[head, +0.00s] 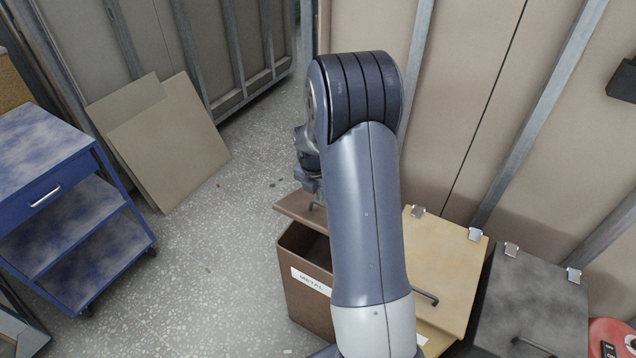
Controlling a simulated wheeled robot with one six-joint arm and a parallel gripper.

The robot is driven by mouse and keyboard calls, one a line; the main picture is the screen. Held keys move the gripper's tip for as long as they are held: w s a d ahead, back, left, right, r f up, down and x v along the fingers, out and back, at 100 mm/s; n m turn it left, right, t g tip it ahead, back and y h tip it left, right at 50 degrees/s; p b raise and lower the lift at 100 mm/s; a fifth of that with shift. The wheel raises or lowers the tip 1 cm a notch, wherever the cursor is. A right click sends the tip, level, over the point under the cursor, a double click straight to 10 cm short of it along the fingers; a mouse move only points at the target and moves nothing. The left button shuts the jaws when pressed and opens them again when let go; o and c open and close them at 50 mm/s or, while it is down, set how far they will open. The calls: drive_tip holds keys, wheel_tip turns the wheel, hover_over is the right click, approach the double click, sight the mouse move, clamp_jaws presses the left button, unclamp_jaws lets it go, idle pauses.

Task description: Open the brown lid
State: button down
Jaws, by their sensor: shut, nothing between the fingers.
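The brown bin (308,312) stands on the floor at the middle, with a white label reading "METAL" on its front. Its brown lid (298,209) is raised off the rim, and the dark inside of the bin shows below it. A small handle shows on the lid close to my gripper. My gripper (316,190) is shut and empty at the lid's upper side, partly hidden behind my arm. I cannot tell whether it touches the lid. My arm hides the right part of the bin and lid.
A bin with a tan lid (452,262) and one with a dark grey lid (535,305) stand to the right, both closed. A blue cart (60,215) is at the left. Boards (170,145) lean on the back wall. The speckled floor (215,265) between is clear.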

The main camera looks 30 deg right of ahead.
drive_tip(key=shift+w+d+f, duration=0.1)
drive_tip(key=shift+d+f, duration=0.1)
drive_tip(key=shift+f, duration=1.15)
drive_tip(key=shift+w+d+r+p, duration=0.15)
drive_tip(key=shift+d+r+p, duration=0.1)
drive_tip(key=shift+r+p, duration=0.15)
drive_tip(key=w+d+r+p, duration=0.2)
drive_tip(key=d+r, duration=0.1)
drive_tip(key=r, duration=0.1)
drive_tip(key=shift+w+d+r+p, duration=0.15)
drive_tip(key=shift+d+r+p, duration=0.05)
drive_tip(key=shift+r+p, duration=0.1)
idle(1.3)
